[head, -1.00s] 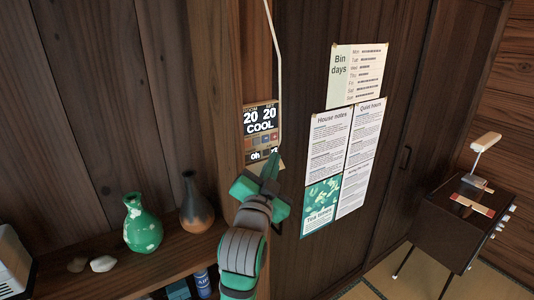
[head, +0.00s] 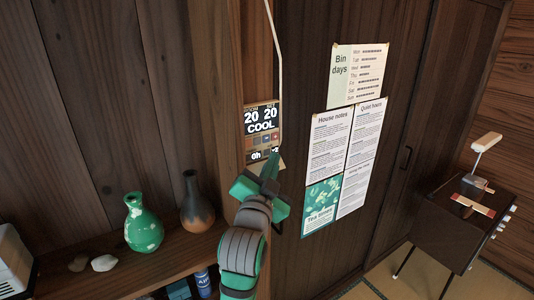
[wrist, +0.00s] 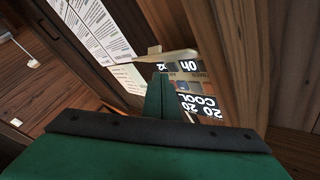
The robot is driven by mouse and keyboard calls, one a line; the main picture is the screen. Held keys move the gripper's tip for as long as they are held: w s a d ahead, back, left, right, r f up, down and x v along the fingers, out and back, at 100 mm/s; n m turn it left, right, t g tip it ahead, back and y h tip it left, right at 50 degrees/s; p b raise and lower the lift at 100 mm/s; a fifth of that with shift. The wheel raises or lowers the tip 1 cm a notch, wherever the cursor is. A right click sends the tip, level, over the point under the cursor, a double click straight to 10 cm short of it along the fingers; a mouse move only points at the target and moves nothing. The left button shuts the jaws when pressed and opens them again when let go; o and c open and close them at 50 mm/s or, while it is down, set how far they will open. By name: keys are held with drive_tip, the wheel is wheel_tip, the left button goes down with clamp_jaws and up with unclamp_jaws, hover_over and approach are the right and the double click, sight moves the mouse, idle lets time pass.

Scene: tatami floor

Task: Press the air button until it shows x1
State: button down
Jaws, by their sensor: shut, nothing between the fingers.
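The control panel (head: 262,117) is on the wooden post at centre. Its display reads 20, 20 and COOL. A row of small coloured buttons (head: 265,138) sits below; I cannot tell which is the air button. The bottom line shows 0h and, partly hidden in the head view, what looks like x2. The panel also shows upside down in the wrist view (wrist: 196,103). My green gripper (head: 268,168) is shut and empty, with its tips at the panel's lower edge. In the wrist view my fingertips (wrist: 161,80) overlap the button row; contact cannot be told.
A pale cord (head: 277,70) runs down beside the panel. Paper notices (head: 328,140) hang on the dark door to the right. A green vase (head: 143,222) and a dark bottle (head: 195,205) stand on the shelf at left. A small cabinet (head: 450,235) stands at far right.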

drive_tip(key=shift+w, duration=0.15)
drive_tip(key=shift+w+a, duration=0.1)
drive_tip(key=shift+w, duration=0.15)
drive_tip(key=shift+w+a, duration=0.25)
drive_tip(key=shift+w, duration=0.1)
idle(0.8)
drive_tip(key=shift+s, duration=0.1)
drive_tip(key=shift+s+d, duration=0.35)
drive_tip(key=shift+s, duration=0.3)
drive_tip(key=s+d, duration=0.1)
drive_tip(key=s, duration=0.1)
drive_tip(key=s+d, duration=0.2)
drive_tip(key=shift+s, duration=0.1)
idle(0.4)
